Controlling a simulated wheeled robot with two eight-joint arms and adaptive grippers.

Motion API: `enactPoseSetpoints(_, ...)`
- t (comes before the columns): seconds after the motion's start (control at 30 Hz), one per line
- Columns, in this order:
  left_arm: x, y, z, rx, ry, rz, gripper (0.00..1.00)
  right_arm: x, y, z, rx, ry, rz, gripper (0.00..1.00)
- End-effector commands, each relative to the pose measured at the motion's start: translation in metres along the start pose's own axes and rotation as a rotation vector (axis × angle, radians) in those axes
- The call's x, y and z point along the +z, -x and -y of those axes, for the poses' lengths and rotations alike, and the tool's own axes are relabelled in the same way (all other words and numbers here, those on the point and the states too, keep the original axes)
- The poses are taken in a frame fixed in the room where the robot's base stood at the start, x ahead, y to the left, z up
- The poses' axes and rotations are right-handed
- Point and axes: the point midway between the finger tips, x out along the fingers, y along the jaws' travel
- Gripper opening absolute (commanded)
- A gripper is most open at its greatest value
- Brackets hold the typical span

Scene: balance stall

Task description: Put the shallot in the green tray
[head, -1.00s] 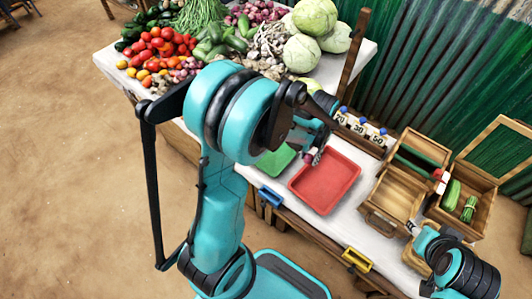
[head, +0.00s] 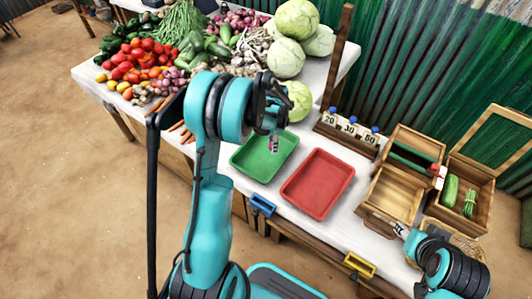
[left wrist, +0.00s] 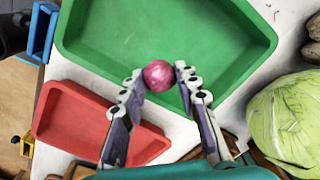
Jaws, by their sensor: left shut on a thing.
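The shallot (left wrist: 158,75) is round and pink-purple, between the fingertips of my left gripper (left wrist: 157,82) in the left wrist view. The gripper is shut on it. The green tray (left wrist: 85,22) lies behind and below the shallot there, its floor bare where it shows. In the head view my left gripper (head: 273,146) hangs over the far right part of the green tray (head: 252,161); the shallot is too small there to make out clearly. My right gripper (head: 408,236) is at the lower right by the wooden crates; its fingers are not clear.
An empty red tray (head: 318,184) stands right of the green one. A cabbage (head: 297,101) and number cards (head: 348,127) stand behind. Wooden crates (head: 392,195) are at the right. Heaped vegetables (head: 140,62) fill the left table.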

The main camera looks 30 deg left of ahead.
Motion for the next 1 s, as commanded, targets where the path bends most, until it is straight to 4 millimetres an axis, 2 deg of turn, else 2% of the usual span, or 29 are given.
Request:
enactPoseSetpoints(0.03, 0.009, -0.009, 0.006, 0.0, 0.004, 0.0, 0.14, 0.004, -0.005, 0.0, 0.0, 0.0, 0.0, 0.4)
enactPoseSetpoints(0.2, 0.023, -0.018, 0.016, 0.0, 0.002, 0.0, 0.14, 0.006, -0.009, 0.0, 0.0, 0.0, 0.0, 0.4)
enactPoseSetpoints(0.33, 0.025, -0.025, 0.018, 0.0, 0.0, 0.0, 0.14, 0.008, -0.011, 0.0, 0.0, 0.0, 0.0, 0.4)
enactPoseSetpoints(0.57, 0.025, -0.059, 0.017, 0.0, 0.0, 0.0, 0.14, 0.018, -0.025, 0.0, 0.0, 0.0, 0.0, 0.4)
enactPoseSetpoints(0.97, 0.024, -0.063, 0.017, 0.0, 0.001, 0.0, 0.14, 0.019, -0.027, 0.0, 0.0, 0.0, 0.0, 0.4)
enactPoseSetpoints(1.0, 0.024, -0.062, 0.017, 0.0, 0.001, 0.0, 0.41, 0.019, -0.026, 0.0, 0.0, 0.0, 0.0, 0.4)
